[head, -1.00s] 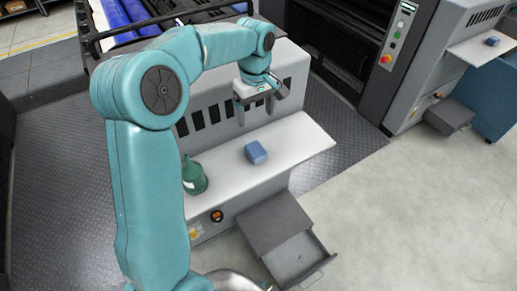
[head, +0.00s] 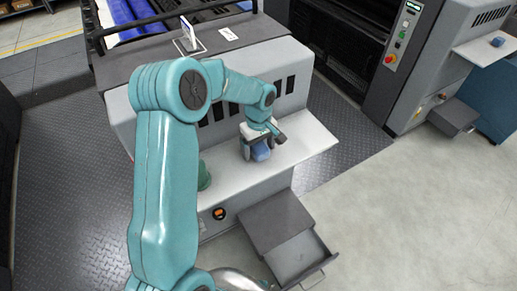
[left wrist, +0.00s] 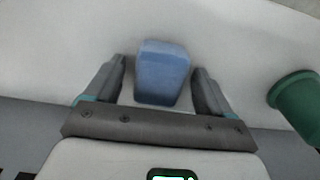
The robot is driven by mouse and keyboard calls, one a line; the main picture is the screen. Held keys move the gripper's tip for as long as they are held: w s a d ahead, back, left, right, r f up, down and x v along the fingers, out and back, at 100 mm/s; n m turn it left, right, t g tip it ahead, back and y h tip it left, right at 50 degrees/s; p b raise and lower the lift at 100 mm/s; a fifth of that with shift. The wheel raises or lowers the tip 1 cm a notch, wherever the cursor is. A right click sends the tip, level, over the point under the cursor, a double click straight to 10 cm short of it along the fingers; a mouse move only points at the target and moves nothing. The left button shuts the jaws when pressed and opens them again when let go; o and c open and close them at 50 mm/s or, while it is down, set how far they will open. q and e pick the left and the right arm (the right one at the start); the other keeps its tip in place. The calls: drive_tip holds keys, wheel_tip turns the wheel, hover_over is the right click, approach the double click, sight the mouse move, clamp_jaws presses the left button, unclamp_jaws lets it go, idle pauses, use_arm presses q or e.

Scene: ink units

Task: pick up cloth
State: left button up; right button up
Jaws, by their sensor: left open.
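The cloth (head: 261,151) is a small folded blue block on the white shelf of the grey machine in the head view. In the left wrist view the cloth (left wrist: 163,72) lies between the two fingers, with a gap on each side. My left gripper (head: 256,153) is open and down at the shelf around the cloth; it also shows in the left wrist view (left wrist: 160,78). The gripper partly hides the cloth in the head view. My right gripper is not in view.
A green bottle (left wrist: 297,98) stands on the shelf near the cloth; my arm partly hides it in the head view (head: 204,176). An open grey drawer (head: 298,256) juts out below the shelf. Another blue cloth (head: 497,42) lies on a far shelf at right.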

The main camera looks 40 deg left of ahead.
sight(259, 145)
use_arm(q)
drive_tip(key=c, duration=1.1)
wheel_tip(259, 145, up, 20)
drive_tip(key=shift+p, duration=0.6)
